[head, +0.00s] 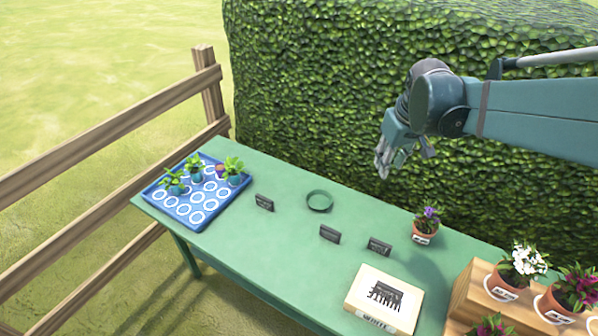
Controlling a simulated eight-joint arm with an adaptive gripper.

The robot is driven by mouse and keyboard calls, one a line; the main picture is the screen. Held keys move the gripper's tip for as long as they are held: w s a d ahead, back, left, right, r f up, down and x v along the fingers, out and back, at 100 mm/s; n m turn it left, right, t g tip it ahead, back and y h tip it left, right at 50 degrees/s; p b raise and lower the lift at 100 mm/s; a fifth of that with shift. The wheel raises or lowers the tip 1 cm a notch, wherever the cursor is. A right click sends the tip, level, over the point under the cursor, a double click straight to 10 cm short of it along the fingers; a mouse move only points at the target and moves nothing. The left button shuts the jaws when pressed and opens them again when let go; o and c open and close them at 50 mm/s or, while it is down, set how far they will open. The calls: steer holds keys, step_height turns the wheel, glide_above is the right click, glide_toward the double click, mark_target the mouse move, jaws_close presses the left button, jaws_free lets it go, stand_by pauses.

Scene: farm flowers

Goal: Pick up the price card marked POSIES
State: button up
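Three small dark cards stand on the green table (290,262). One card (264,202) is at the left, near the blue tray. A second card (330,235) is near the middle. A third card (378,246) is just right of it. Their lettering is too small to read, so I cannot tell which one says POSIES. My gripper (383,166) hangs in the air near the table's back edge, in front of the hedge. It points downward and is apart from all the cards. Nothing shows in it, but its finger gap is unclear.
A blue tray (160,197) with several small plants is at the left. A purple-flowered pot (421,237), a cream box (360,285) and a wooden stand (463,300) with pots are at the right. A hedge (320,100) stands behind.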

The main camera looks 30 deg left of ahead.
steer(key=w+a+f+n, duration=0.2)
steer(key=a+f, duration=0.3)
steer(key=a, duration=0.6)
steer(key=n+g+h, duration=0.2)
steer(key=n+g, duration=0.1)
steer(key=n, duration=0.3)
glide_above(264, 198)
steer(key=f, duration=1.5)
steer(key=d+f, duration=0.1)
steer(key=f, duration=0.6)
steer(key=shift+w+f, duration=0.15)
steer(key=shift+f, duration=0.25)
steer(key=shift+s+a+f, duration=0.25)
steer(key=shift+a+f, duration=0.15)
steer(key=shift+f, duration=1.25)
